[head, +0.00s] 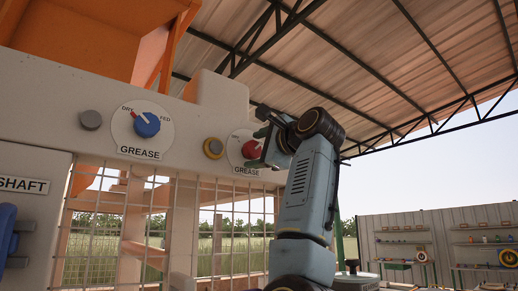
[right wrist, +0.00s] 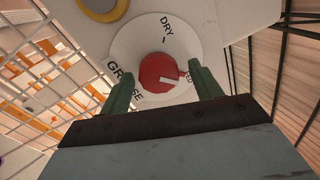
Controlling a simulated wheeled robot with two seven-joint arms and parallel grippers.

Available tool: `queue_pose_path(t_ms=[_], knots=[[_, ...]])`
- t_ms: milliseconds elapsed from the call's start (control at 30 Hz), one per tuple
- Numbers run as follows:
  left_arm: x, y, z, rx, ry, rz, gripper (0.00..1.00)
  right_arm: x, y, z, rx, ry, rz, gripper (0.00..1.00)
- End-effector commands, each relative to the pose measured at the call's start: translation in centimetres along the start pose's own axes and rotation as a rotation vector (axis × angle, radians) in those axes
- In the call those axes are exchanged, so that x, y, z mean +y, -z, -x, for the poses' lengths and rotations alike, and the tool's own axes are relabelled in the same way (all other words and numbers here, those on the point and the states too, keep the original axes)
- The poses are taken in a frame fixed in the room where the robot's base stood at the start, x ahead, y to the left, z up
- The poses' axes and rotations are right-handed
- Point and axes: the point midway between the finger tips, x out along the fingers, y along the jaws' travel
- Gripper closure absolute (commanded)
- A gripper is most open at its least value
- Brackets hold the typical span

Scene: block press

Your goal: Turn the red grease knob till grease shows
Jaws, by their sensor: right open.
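The red grease knob (head: 251,149) sits on a round white dial (head: 234,150) labelled GREASE on the machine's pale panel. In the right wrist view the red knob (right wrist: 158,70) carries a short white mark toward the right, near a partly hidden label; DRY reads at the upper part of its dial (right wrist: 130,42). My right gripper (head: 259,147) is open at the dial. In the wrist view its green fingers (right wrist: 160,77) stand either side of the knob, with gaps; I cannot tell whether they reach its depth. I see no grease. My left gripper is out of view.
A blue knob (head: 146,125) on a similar GREASE dial is to the left. A grey button (head: 91,120) and a yellow-ringed button (head: 213,148) are on the panel. Wire mesh (head: 120,222) hangs below. Shelves (head: 440,241) stand far right.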

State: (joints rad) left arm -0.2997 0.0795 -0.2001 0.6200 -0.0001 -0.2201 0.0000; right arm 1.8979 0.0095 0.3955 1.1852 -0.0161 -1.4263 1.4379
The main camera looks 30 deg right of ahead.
Motion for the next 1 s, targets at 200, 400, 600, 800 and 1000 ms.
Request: queue_pose_path(t_ms=[200, 400, 600, 800, 1000], knots=[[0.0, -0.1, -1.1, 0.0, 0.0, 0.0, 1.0, 0.2, 0.0, 1.7, 0.0, 0.003, 0.0, 0.36], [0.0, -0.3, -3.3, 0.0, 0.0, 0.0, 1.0, 0.3, 0.1, 6.2, 0.0, 0.005, 0.0, 0.36], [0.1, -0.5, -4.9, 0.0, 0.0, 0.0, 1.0, 0.2, 0.1, 10.4, 0.0, 0.005, 0.0, 0.36], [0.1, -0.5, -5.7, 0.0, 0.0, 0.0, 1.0, 0.1, 0.1, 12.9, 0.001, 0.002, 0.0, 0.36], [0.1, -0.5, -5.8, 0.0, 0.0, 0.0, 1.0, 0.0, 0.1, 13.4, 0.001, 0.001, 0.0, 0.36]])
